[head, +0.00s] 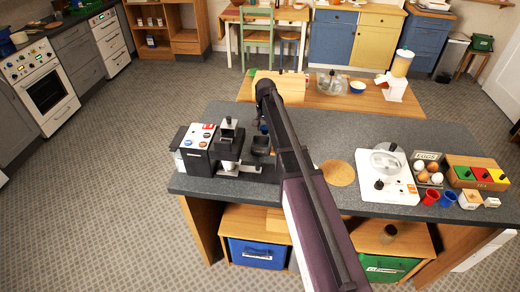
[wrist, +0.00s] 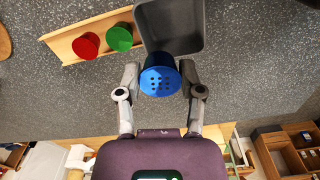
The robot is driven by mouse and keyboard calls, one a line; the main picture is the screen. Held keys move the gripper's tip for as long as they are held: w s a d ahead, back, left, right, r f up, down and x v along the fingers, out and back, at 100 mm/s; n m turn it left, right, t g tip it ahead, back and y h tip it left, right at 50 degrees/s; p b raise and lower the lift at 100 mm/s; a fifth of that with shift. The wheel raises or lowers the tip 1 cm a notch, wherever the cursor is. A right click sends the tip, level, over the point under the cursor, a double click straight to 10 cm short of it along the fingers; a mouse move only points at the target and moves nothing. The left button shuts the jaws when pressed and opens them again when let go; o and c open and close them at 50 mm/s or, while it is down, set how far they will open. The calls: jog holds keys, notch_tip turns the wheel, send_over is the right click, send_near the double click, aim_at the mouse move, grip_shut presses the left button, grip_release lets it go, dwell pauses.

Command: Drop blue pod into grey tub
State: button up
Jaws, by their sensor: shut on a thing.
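The blue pod (wrist: 160,81), with small dark holes in its face, sits between the fingertips of my gripper (wrist: 160,88) in the wrist view. My gripper is shut on it. The grey tub (wrist: 203,32) is an open, square dark box just beyond the pod. The pod overlaps the tub's near edge in the picture; I cannot tell whether it is over the opening. The part of the tub that shows inside looks empty. In the head view my arm hides most of the gripper, and a bit of blue (head: 264,128) shows beside it.
A red pod (wrist: 86,45) and a green pod (wrist: 119,38) stand on a wooden rack (wrist: 70,42) left of the tub. In the head view a coffee machine (head: 229,145) stands left of my arm on the grey counter (head: 300,135). A hotplate (head: 387,170) stands right.

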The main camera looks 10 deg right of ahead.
aim_at(265, 137)
jog(key=shift+f+b, duration=2.1)
jog(key=shift+f, duration=0.3)
jog(key=o, duration=0.8)
jog(key=shift+c, duration=0.2)
